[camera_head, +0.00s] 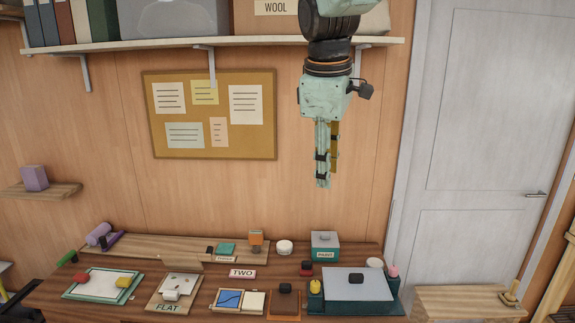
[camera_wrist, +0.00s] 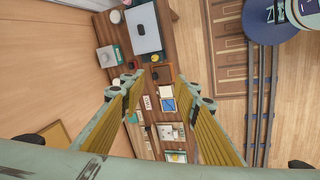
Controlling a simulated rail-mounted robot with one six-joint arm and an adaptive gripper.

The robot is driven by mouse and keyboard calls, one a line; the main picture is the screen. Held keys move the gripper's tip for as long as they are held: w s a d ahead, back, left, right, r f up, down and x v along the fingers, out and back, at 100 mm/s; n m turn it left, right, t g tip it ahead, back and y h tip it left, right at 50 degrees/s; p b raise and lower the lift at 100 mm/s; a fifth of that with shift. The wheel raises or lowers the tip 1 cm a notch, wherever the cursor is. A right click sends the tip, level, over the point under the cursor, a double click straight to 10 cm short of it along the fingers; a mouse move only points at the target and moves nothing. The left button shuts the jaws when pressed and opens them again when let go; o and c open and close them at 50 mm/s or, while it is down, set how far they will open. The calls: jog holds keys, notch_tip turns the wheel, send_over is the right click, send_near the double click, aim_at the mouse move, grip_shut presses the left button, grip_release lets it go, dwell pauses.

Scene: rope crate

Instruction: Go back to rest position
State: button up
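My gripper (camera_head: 323,184) hangs pointing down, high above the back of the wooden table (camera_head: 215,285) and in front of the wall. In the wrist view my gripper (camera_wrist: 161,80) shows its two fingers well apart, with nothing between them but the table far below. The gripper is open and empty and touches nothing.
The shelf (camera_head: 270,45) runs behind my upper arm, and a pinboard (camera_head: 160,135) hangs left of the gripper. The table holds a blue-grey tray (camera_head: 355,305), a PAINT box (camera_head: 325,240) and several small things. A door (camera_head: 480,130) is at right. The air around the gripper is clear.

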jog(key=s+d+f+m+b, duration=0.1)
jog(key=s+d+m, duration=0.25)
jog(key=s, duration=0.65)
jog(key=s+d+f+m+b, duration=0.1)
jog(key=s+d+m, duration=0.3)
jog(key=s, duration=0.6)
jog(key=s+d+f+m, duration=0.1)
jog(key=s+f+m, duration=0.1)
jog(key=s, duration=0.4)
jog(key=s+d+f+m+b, duration=0.1)
jog(key=s+f+m, duration=0.1)
jog(key=s+f, duration=0.2)
jog(key=s+d+f+m+t+b, duration=0.1)
jog(key=s+d+f+m, duration=0.1)
jog(key=s, duration=0.8)
jog(key=shift+f+y, duration=0.4)
jog(key=shift+f, duration=0.05)
